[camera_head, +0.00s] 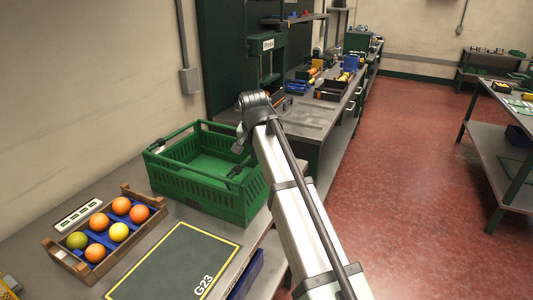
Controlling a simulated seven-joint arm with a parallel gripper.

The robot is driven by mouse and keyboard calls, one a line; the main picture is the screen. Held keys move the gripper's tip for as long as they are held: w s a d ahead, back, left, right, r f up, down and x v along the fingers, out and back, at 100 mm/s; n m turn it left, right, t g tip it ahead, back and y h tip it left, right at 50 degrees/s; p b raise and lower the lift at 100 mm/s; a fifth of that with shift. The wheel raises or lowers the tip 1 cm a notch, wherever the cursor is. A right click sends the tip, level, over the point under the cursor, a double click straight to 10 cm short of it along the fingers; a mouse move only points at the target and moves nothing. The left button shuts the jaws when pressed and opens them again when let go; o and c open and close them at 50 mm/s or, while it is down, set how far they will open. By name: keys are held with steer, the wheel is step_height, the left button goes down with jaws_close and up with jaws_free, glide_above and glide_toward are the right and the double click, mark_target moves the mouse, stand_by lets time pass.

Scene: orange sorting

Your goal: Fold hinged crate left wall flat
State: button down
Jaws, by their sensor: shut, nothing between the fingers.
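The green hinged crate (205,188) stands on the grey bench at the middle left, open at the top. Its slotted walls look upright, including the left wall (172,138), which has a dark bar or latch along its top. A similar dark piece sits at the right wall (251,181). My arm reaches in from the lower right and ends above the crate's right rear corner. My gripper (238,148) points down there, small and partly hidden by the wrist; it is shut and empty, away from the left wall. I cannot tell whether it touches the crate.
A wooden tray (128,189) with blue inserts holds several oranges and yellowish fruits left of the crate. A dark mat (170,262) marked G23 lies in front. A white label strip (78,214) lies by the wall (80,80). Another cluttered bench (310,112) stands behind.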

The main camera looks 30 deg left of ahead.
steer(key=a+f+h, duration=0.1)
steer(key=a+f, duration=0.6)
steer(key=a, duration=0.3)
steer(key=shift+f, duration=0.2)
steer(key=shift+w+a, duration=0.1)
steer(key=shift+a, duration=0.05)
stand_by(0.4)
steer(key=s+a+r, duration=0.3)
steer(key=a+r, duration=0.5)
steer(key=a, duration=0.1)
steer(key=shift+s+r, duration=0.15)
steer(key=shift+s, duration=0.05)
stand_by(0.5)
